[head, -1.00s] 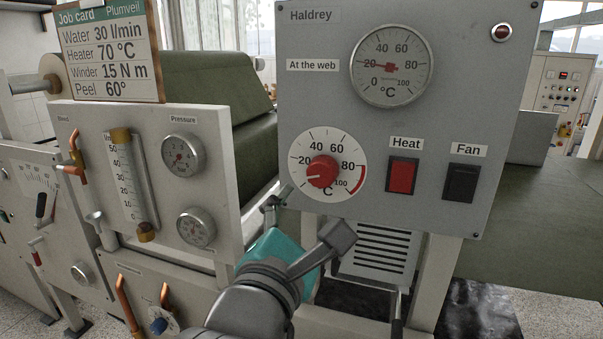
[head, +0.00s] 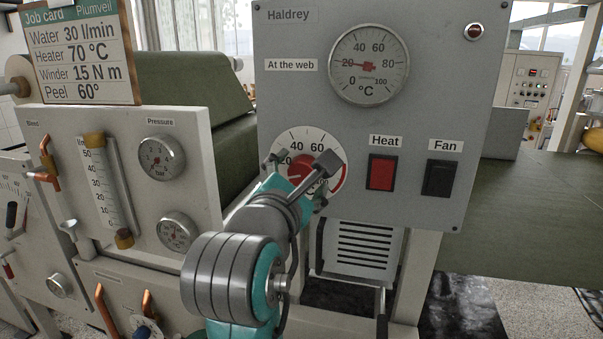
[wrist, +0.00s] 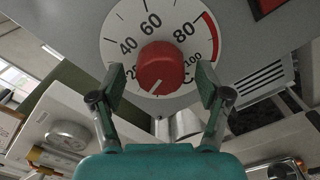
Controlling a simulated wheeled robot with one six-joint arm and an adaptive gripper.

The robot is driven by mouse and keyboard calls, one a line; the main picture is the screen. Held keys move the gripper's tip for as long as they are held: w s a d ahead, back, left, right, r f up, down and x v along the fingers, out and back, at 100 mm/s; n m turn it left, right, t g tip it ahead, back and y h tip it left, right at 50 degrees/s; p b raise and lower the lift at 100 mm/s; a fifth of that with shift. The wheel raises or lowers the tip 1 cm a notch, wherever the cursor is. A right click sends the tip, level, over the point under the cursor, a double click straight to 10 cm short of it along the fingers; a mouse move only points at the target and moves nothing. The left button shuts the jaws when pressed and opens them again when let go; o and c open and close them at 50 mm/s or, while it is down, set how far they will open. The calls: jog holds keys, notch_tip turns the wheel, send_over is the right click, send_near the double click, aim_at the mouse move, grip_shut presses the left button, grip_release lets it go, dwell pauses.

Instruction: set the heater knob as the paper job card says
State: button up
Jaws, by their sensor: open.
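The job card (head: 82,50) at the upper left of the head view reads "Heater 70 °C". The red heater knob (wrist: 160,65) sits on a white dial (wrist: 118,28) marked in °C, with a red arc past 80. Its white pointer line aims down-left, below the 20 mark. In the head view the knob (head: 298,180) is partly hidden behind my gripper (head: 300,163). In the wrist view my gripper (wrist: 158,85) is open, with one finger on each side of the knob's lower part.
The "At the web" gauge (head: 368,65) above reads about 20 °C. The red Heat switch (head: 381,173) and black Fan switch (head: 440,178) lie right of the dial.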

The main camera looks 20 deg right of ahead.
jog(key=shift+w+d, duration=0.4)
jog(key=shift+w, duration=0.1)
jog(key=c, duration=1.2)
jog(key=shift+o, duration=0.2)
jog(key=shift+m, duration=0.3)
